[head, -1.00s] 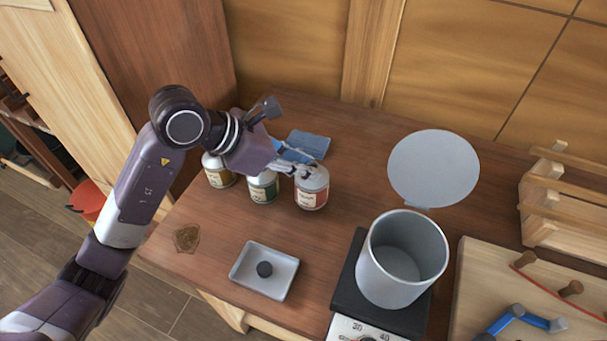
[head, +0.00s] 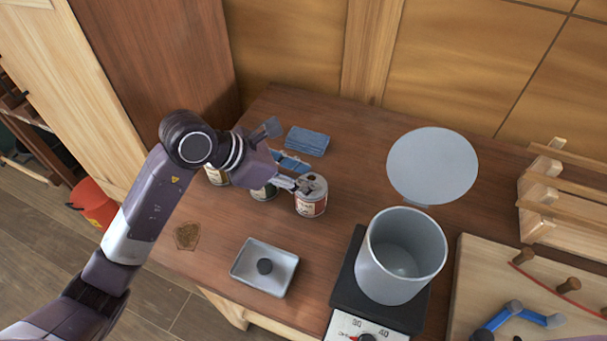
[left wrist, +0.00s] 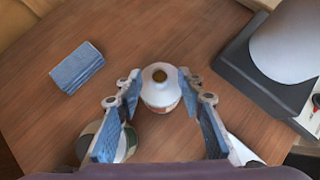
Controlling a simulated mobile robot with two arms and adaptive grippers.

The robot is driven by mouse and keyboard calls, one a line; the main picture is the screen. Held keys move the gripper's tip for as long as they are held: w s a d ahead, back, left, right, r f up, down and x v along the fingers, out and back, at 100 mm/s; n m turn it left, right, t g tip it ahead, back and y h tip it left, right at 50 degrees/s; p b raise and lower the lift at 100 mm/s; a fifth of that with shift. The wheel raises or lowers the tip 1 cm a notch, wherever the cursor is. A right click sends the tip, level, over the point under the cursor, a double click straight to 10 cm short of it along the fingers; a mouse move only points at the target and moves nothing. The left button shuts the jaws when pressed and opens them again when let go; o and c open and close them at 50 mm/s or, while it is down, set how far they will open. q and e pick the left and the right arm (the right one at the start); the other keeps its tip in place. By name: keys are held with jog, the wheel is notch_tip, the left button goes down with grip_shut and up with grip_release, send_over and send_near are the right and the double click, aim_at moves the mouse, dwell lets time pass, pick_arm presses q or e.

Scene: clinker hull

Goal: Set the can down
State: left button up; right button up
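A small can (head: 311,206) with a pale lid and a red label is upright at the table's middle. In the left wrist view the can (left wrist: 160,105) sits between the fingertips, with a brown spot on its lid. My left gripper (head: 304,186) reaches it from the left, its blue-padded fingers (left wrist: 160,85) close against both sides, shut on it. The can's base looks at or very near the table; any small gap is hidden. A green-label can (head: 264,193) and a yellow-label can (head: 217,176) stand to its left, partly behind my gripper. My right gripper is out of view.
A blue folded cloth (head: 307,141) lies behind the cans. A shallow tray (head: 244,270) with a dark knob is in front. A grey pot (head: 385,275) on a black scale (head: 345,290) and a round grey disc (head: 432,166) are right. The table between tray and cans is clear.

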pick_arm(q)
jog(key=shift+r, duration=0.2)
jog(key=shift+a+r, duration=0.2)
jog(key=shift+a, duration=0.1)
jog(key=b+v, duration=0.1)
jog(key=v, duration=1)
jog(key=shift+b, duration=0.4)
jog(key=shift+s+r, duration=0.1)
jog(key=shift+s, duration=0.05)
